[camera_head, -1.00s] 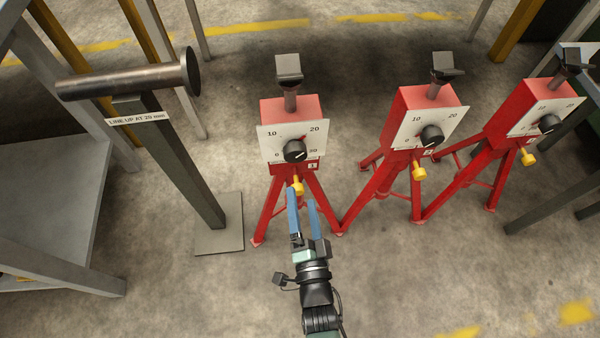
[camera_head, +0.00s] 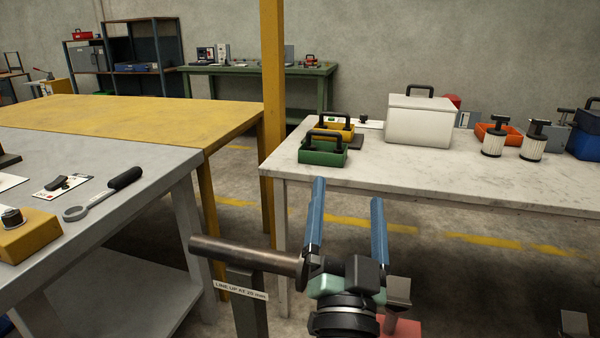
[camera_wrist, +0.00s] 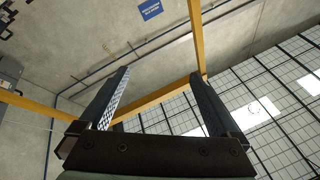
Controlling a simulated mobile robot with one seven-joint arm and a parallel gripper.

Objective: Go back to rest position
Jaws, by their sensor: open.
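My gripper (camera_head: 346,215) is raised in front of the head camera, its two blue fingers spread apart and pointing up, with nothing between them. A red stand top (camera_head: 402,328) with a grey saddle (camera_head: 398,291) shows at the bottom, right of my wrist, mostly cut off. The stand dials are out of view.
A grey table (camera_head: 100,230) with a wrench (camera_head: 104,194) is at left. A yellow table (camera_head: 130,115) and yellow post (camera_head: 272,90) stand behind. A white-topped bench (camera_head: 420,178) with a green tray (camera_head: 322,152), a white box (camera_head: 420,120) and filters is beyond my gripper.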

